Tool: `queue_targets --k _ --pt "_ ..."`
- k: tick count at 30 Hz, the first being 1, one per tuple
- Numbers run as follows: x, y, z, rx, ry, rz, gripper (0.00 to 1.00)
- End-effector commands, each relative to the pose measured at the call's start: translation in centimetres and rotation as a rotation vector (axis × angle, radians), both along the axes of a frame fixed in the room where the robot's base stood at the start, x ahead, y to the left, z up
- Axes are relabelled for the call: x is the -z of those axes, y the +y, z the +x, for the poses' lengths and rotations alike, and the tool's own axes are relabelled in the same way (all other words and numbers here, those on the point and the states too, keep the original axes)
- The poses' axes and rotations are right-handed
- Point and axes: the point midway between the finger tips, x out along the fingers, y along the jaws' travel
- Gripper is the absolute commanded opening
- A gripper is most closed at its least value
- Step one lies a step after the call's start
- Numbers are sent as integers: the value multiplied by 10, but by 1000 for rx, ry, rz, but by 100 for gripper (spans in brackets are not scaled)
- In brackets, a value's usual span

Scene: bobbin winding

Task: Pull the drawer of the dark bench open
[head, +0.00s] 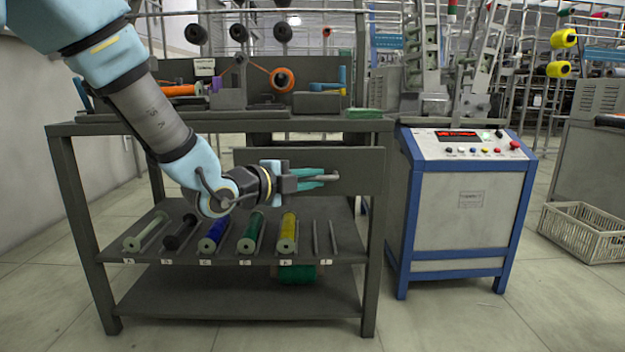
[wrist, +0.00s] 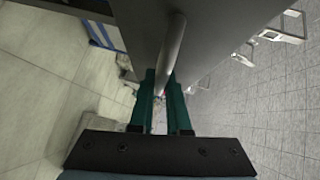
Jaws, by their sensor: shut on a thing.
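The dark bench (head: 66,165) stands at the left and middle of the head view. Its drawer (head: 352,170) shows as a dark front panel under the right part of the bench top. A light grey bar handle (head: 331,178) is on that front. My gripper (head: 318,179) has teal fingers and is shut on the handle. In the wrist view the handle (wrist: 172,45) runs down between the two teal fingers of my gripper (wrist: 165,88). The drawer front hides the inside of the drawer in the head view.
Several coloured bobbins (head: 213,232) lie on the bench's middle shelf below my arm. A blue-framed machine (head: 470,205) with a button panel stands close to the right of the bench. A cream crate (head: 583,233) is on the floor at the far right. The floor in front is clear.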

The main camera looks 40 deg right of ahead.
Motion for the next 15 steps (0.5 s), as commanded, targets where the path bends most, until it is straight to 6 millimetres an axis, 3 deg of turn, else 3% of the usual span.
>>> queue_targets --k 2,3,9,15 --pt "1 0 1 -2 1 1 0" --pt "1 0 1 -2 1 1 19" --pt "0 0 0 -1 0 1 42" --pt "0 0 0 -1 0 0 45"
